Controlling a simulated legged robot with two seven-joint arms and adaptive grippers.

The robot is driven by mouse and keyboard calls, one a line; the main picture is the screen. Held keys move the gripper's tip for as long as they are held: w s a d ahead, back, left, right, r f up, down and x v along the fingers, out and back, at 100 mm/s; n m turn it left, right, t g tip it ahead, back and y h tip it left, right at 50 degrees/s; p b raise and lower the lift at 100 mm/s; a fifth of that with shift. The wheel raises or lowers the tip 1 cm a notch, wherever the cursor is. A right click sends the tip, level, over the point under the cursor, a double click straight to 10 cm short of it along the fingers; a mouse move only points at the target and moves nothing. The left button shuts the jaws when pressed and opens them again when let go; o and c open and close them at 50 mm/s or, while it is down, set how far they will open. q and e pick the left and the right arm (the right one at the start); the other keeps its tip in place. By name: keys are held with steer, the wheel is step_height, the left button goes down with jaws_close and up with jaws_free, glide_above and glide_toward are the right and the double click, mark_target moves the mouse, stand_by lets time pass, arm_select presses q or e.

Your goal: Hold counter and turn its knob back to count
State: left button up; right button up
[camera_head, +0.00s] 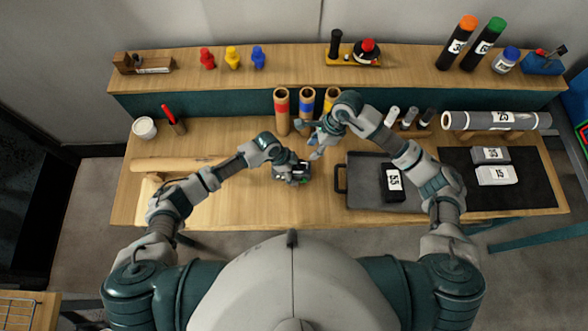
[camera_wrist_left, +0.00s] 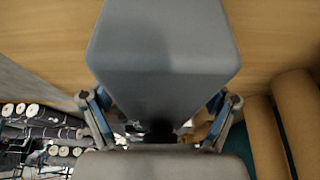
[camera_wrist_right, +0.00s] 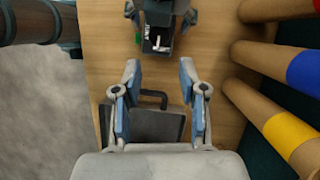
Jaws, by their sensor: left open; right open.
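The counter (camera_head: 302,168) is a small dark device on the table, left of the black tray. In the right wrist view its dark face with a white mark (camera_wrist_right: 158,43) is at the top middle. My left gripper (camera_head: 291,177) is at the counter, open, with its fingers on either side. In the left wrist view a large grey block fills the space before the left gripper (camera_wrist_left: 160,110); I cannot tell whether it is the counter's body. My right gripper (camera_head: 312,139) is open and empty above the table, apart from the counter. The knob is not clearly visible.
Cardboard tubes with red (camera_head: 282,113), blue (camera_head: 306,106) and yellow bands stand behind the grippers. The black tray (camera_head: 362,170) with a handle lies to the right, holding a dark block (camera_head: 392,181). A wooden roller (camera_head: 180,164) lies left. The table front is bare.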

arm_select(q)
steer(key=c, duration=1.5)
arm_select(e)
steer(key=shift+o, duration=0.2)
steer(key=w+a+r+m+y, duration=0.2)
steer(key=a+r+y, duration=0.4)
steer(key=r, duration=0.4)
steer(key=w+a+r+m+y, duration=0.1)
steer(key=a+r+y, duration=0.6)
steer(key=r, duration=0.2)
steer(key=w+d+r+m+t+h, duration=0.2)
steer(key=w+d+r+m+t, duration=0.2)
steer(key=w+m+t, duration=0.45)
steer(key=w+d+r+m+t+h, duration=0.1)
steer(key=w+d+r+m+t, duration=0.3)
steer(key=w+m+t, duration=0.45)
steer(key=w+d+f+m+g+h, duration=0.4)
steer(key=w+d+f+m+h, duration=0.15)
steer(key=f+m+h, duration=0.3)
steer(key=g+h, duration=0.2)
steer(key=g, duration=1.3)
glide_toward(302, 162)
steer(key=shift+m, duration=0.35)
steer(key=x, duration=0.8)
steer(key=shift+a+f, duration=0.1)
steer(key=shift+f, duration=0.05)
steer(key=shift+s+a+f, duration=0.1)
steer(key=shift+f, duration=0.25)
